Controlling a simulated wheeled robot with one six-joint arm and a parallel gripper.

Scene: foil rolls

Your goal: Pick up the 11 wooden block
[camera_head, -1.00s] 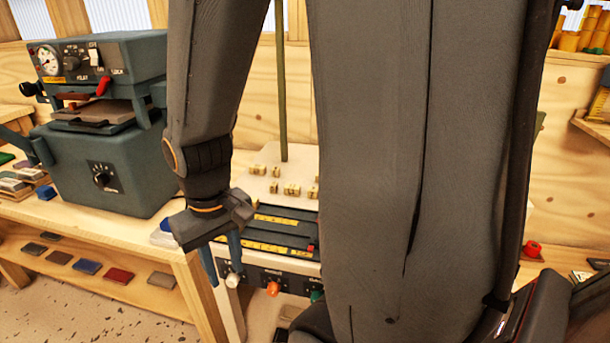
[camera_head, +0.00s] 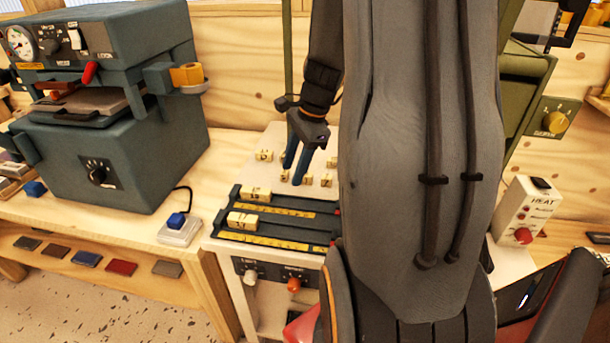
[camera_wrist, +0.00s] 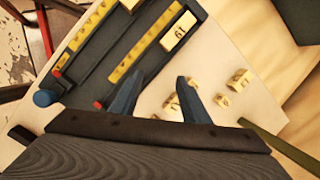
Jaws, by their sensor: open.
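Several small wooden blocks with dark numbers stand on the white table top; I cannot read for certain which one is 11. One block (camera_head: 264,155) is left of my gripper (camera_head: 291,174), and others (camera_head: 326,180) are right of it. In the wrist view, a block (camera_wrist: 172,106) sits near my open, empty gripper (camera_wrist: 160,78), with more blocks (camera_wrist: 241,77) to the right. My fingers point down among the blocks; I cannot tell whether they touch one. Longer blocks (camera_head: 255,194) (camera_head: 242,220) lie on the black rack (camera_head: 290,203).
A blue-grey press (camera_head: 115,150) stands on the wooden bench at left, with a blue-button box (camera_head: 180,231) beside it. A green post (camera_head: 288,60) rises behind the blocks. A white heat control box (camera_head: 525,212) is at right. My arm hides the middle.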

